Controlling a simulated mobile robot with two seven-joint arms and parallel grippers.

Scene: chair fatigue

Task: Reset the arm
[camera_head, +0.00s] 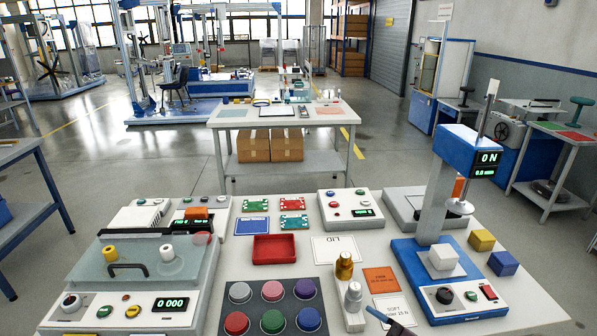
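A blue and grey test stand (432,205) stands at the right of the white table (300,248).
A tester with a clear cover (140,262) and a black handle stands on the left. Little table surface is free.

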